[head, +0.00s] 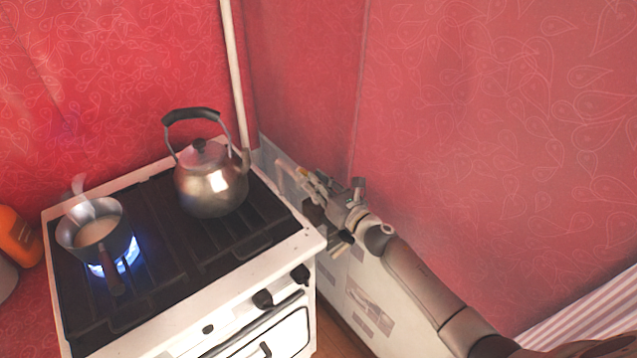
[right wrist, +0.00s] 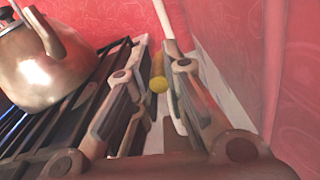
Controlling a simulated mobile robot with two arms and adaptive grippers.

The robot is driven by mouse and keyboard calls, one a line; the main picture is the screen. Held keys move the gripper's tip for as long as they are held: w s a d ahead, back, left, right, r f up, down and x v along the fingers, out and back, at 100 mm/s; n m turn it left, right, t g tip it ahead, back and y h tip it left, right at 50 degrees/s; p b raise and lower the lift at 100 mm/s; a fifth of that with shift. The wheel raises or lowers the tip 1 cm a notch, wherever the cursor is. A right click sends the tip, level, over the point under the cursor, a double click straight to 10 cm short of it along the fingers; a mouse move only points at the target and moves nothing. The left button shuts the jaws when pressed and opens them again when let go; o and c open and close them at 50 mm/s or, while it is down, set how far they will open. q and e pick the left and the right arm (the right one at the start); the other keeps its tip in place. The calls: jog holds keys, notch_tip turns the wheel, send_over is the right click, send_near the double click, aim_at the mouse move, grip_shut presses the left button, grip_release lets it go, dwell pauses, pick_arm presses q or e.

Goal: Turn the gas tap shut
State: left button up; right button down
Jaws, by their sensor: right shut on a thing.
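The gas tap shows as a yellow handle (right wrist: 158,84) between the two fingers of my right gripper (right wrist: 157,62) in the right wrist view. A pale pipe (right wrist: 164,22) runs up the wall beyond it. In the head view my right gripper (head: 314,187) is beside the stove's right back corner, low against the wall, shut on the tap. Its fingers cover most of the tap, so the handle's angle is hard to tell. The pipe (head: 235,75) comes down the wall behind the stove. My left gripper is not in view.
The white stove (head: 312,243) carries a steel kettle (head: 212,187) at the back right and a saucepan (head: 70,238) over a lit blue flame at the left. Red patterned walls stand close behind and to the right. An orange object (head: 15,232) is at the far left.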

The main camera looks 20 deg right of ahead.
jog(key=shift+r, duration=0.1)
jog(key=shift+s+a+m+h, duration=0.1)
jog(key=shift+a+m+h, duration=0.4)
jog(key=shift+h, duration=0.2)
jog(key=shift+a+m+t+h+b, duration=0.45)
jog(key=shift+m+h+b, duration=0.3)
jog(key=shift+h, duration=0.35)
jog(key=shift+a+m+h+b, duration=0.4)
jog(key=shift+m+h, duration=0.25)
jog(key=shift+h, duration=0.45)
jog(key=shift+a+r+m+h, duration=0.1)
jog(key=shift+a+m+h, duration=0.1)
jog(key=shift+m+h, duration=0.3)
jog(key=c, duration=1.4)
grip_release()
jog(key=shift+s, duration=0.1)
jog(key=shift+c, duration=0.2)
